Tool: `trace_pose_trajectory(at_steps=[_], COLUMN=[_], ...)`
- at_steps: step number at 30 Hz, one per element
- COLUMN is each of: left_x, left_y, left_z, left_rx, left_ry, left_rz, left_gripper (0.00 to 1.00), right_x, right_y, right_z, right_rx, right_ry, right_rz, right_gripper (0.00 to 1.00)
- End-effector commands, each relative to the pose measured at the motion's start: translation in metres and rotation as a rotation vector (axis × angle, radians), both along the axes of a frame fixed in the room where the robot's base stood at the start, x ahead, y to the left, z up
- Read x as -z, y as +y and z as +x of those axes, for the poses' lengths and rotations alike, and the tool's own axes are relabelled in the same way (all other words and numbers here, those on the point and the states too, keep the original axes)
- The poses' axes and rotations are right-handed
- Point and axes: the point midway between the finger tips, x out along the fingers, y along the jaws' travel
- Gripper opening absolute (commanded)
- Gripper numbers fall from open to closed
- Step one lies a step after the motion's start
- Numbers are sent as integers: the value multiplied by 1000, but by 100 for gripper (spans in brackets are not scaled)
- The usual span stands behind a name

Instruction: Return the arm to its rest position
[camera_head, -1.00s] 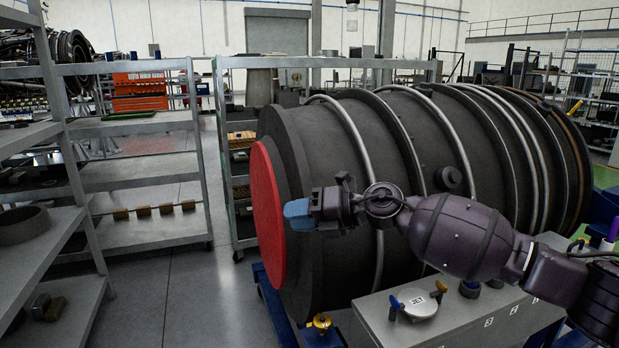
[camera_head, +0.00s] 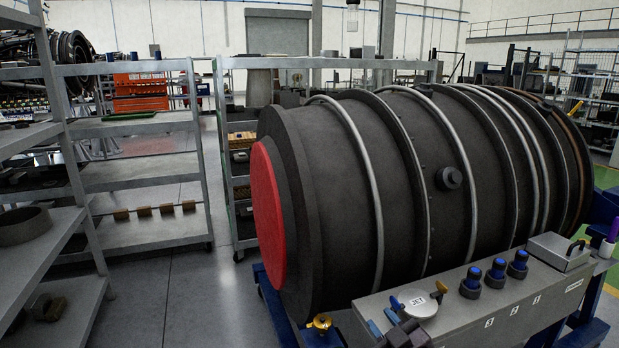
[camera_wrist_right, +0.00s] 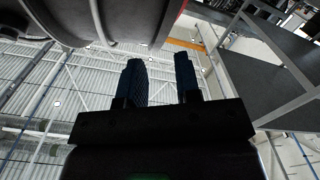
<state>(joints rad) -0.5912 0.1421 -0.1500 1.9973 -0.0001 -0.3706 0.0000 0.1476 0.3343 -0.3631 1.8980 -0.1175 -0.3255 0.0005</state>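My right gripper (camera_head: 383,322) shows at the bottom edge of the head view, low in front of the grey labelled bench. Its two blue fingertips point up and left, and most of the arm is out of the frame. In the right wrist view the gripper (camera_wrist_right: 163,82) has its two dark blue fingers apart with nothing between them. My left gripper is not in the head view.
A large dark engine casing (camera_head: 335,190) with a red end cover (camera_head: 267,205) stands behind the grey bench (camera_head: 460,318). The bench carries a round "JET" piece (camera_head: 420,303) and blue-topped fittings (camera_head: 497,270). Metal shelving (camera_head: 150,180) stands left; the floor (camera_head: 200,290) between is clear.

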Motion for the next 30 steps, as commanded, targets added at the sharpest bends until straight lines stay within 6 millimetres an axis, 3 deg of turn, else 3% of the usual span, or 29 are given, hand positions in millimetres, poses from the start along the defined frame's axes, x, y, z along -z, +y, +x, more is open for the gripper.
trace_pose_trajectory(at_steps=[3,11,18,24,30], left_x=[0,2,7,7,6], left_y=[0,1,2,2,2], left_z=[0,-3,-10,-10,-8], left_rx=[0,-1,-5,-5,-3], left_ry=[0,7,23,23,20], left_rz=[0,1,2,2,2], left_gripper=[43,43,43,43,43], right_x=[41,115,180,210,216], right_y=[-28,-83,-122,-129,-131], right_z=[-33,-115,-208,-262,-274], right_rx=[79,247,401,455,464], right_ry=[129,329,502,601,622], right_rz=[87,215,245,246,242], right_gripper=[31,31,31,31,31])
